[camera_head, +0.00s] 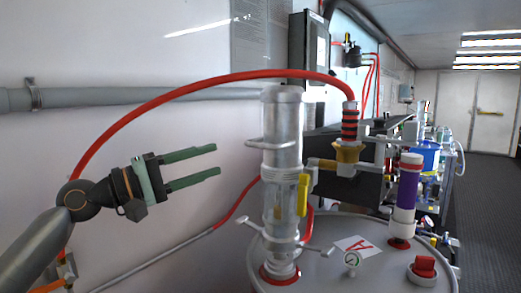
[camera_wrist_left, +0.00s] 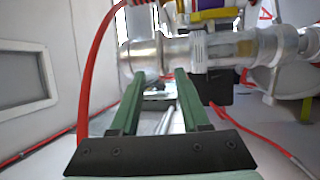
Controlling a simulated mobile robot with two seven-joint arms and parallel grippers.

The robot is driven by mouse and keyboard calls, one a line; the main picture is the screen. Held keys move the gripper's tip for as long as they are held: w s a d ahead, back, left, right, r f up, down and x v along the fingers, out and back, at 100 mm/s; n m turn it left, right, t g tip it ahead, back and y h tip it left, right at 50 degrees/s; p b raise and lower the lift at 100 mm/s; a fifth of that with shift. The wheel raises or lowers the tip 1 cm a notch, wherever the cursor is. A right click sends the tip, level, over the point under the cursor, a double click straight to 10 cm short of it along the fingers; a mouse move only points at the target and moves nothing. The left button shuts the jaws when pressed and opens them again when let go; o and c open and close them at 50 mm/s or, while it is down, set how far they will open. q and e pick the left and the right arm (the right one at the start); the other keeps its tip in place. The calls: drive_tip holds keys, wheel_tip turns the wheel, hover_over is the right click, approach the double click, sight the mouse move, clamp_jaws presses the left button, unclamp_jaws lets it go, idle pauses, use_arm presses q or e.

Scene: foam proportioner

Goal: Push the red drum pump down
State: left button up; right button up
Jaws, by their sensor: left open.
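The drum pump (camera_head: 282,140) is a tall silver cylinder standing upright on the grey drum top, with a red ring at its base, a yellow lever (camera_head: 303,195) and a red hose (camera_head: 230,78) linked to its side. My left gripper (camera_head: 216,160) is left of the pump at mid-height, apart from it, with its green fingers open, empty and pointing right. In the left wrist view the pump (camera_wrist_left: 145,52) lies sideways across the picture beyond the fingertips. Whether the fingers touch it there is hard to tell. My right gripper is in neither view.
A grey wall pipe (camera_head: 150,97) runs behind my left arm. The red hose arches above my gripper.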

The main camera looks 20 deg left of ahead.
sight(258, 147)
use_arm(q)
drive_tip(key=p+x, duration=0.3)
drive_tip(key=x, duration=0.8)
drive_tip(key=shift+w+d+r+p, duration=0.1)
drive_tip(key=shift+r+p, duration=0.05)
drive_tip(key=shift+p, duration=0.25)
drive_tip(key=shift+w+d, duration=0.35)
clamp_jaws()
idle(0.5)
